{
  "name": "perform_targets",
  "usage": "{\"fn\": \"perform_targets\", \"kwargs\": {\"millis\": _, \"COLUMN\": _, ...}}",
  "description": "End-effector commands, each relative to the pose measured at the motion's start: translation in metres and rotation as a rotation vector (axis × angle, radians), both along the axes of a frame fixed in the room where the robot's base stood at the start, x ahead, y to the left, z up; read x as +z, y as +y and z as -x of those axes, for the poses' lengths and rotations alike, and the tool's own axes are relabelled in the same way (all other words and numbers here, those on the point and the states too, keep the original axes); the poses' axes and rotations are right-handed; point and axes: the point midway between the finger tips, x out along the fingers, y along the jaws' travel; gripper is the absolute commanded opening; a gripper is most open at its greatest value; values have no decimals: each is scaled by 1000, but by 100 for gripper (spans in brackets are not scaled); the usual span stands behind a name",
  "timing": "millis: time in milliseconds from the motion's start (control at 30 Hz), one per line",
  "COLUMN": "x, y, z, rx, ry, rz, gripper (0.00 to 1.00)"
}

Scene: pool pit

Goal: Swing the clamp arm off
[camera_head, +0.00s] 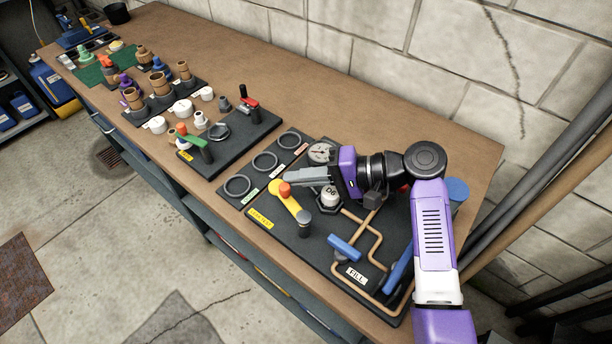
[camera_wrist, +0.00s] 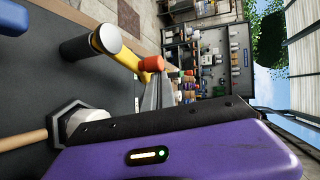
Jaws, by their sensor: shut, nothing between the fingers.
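The clamp arm (camera_head: 292,205) is a yellow bar on a dark post (camera_head: 304,229), with an orange knob (camera_head: 285,189) near its far end. In the wrist view the yellow arm (camera_wrist: 122,54) runs from the pale-capped post (camera_wrist: 80,46) to the orange knob (camera_wrist: 151,64). My gripper (camera_head: 290,177) is shut and empty, its fingertips close beside the knob. In the wrist view its fingers (camera_wrist: 153,88) reach up to the knob; I cannot tell whether they touch. A white cap (camera_head: 329,196) marked 06 sits behind the arm, under my wrist.
The dark panel carries copper pipes (camera_head: 375,245), a blue handle (camera_head: 344,247), a gauge (camera_head: 321,153) and a "FILL" label (camera_head: 356,275). Further left are a valve board (camera_head: 230,138) and several fittings. A block wall (camera_head: 385,65) stands behind.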

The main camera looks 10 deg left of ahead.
Motion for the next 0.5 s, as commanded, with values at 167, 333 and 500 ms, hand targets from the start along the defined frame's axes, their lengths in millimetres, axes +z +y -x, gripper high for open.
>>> {"fn": "perform_targets", "kwargs": {"millis": 167, "x": 0, "y": 6, "z": 3, "rx": -1, "ry": 1, "rz": 0, "gripper": 0}}
{"fn": "perform_targets", "kwargs": {"millis": 333, "x": 0, "y": 9, "z": 4, "rx": -2, "ry": 0, "rz": 0, "gripper": 0}}
{"fn": "perform_targets", "kwargs": {"millis": 500, "x": 0, "y": 10, "z": 5, "rx": -2, "ry": 0, "rz": 0, "gripper": 0}}
